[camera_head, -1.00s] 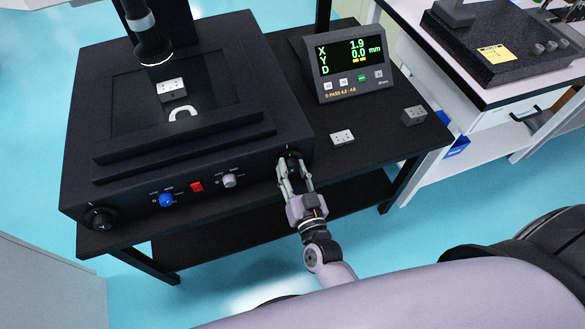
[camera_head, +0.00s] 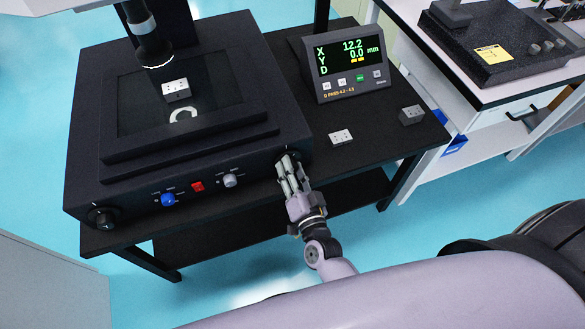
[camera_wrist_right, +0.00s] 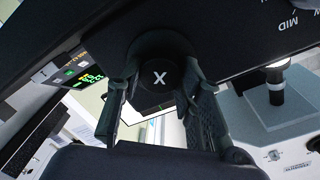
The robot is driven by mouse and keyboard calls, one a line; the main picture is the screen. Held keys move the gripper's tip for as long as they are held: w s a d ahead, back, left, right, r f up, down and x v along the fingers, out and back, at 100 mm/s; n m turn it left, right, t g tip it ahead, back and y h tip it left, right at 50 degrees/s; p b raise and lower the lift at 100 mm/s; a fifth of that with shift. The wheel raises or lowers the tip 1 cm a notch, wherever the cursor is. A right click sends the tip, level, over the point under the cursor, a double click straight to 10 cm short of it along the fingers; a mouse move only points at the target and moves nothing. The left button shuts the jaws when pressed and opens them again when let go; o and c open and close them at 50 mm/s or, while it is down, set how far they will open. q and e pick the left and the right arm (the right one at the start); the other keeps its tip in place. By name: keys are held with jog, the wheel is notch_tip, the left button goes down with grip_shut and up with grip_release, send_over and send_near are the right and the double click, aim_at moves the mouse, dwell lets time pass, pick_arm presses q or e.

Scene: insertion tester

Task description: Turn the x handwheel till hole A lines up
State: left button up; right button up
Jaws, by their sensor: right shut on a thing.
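The x handwheel is a black round knob marked X (camera_wrist_right: 160,77) on the front right of the dark tester (camera_head: 90,150). My right gripper (camera_head: 286,163) is shut on it, and in the right wrist view one finger is on each side of the knob. The gripper hides most of the wheel in the head view. A pale block with small dark holes (camera_head: 176,91) sits on the stage under the black scope tube (camera_head: 148,40). Which hole is A cannot be told. The readout (camera_head: 348,62) shows X 12.2 and Y 0.0 mm. My left gripper is not in view.
A second black knob (camera_head: 102,216) is at the tester's front left. A blue knob (camera_head: 167,200), red switch (camera_head: 197,187) and grey knob (camera_head: 230,180) lie between. A white block (camera_head: 341,137) and grey block (camera_head: 412,114) rest on the black table. A white bench stands at right.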

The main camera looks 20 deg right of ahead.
jog(key=o, duration=1.2)
jog(key=shift+c, duration=0.2)
jog(key=s, duration=1.2)
jog(key=shift+r, duration=0.15)
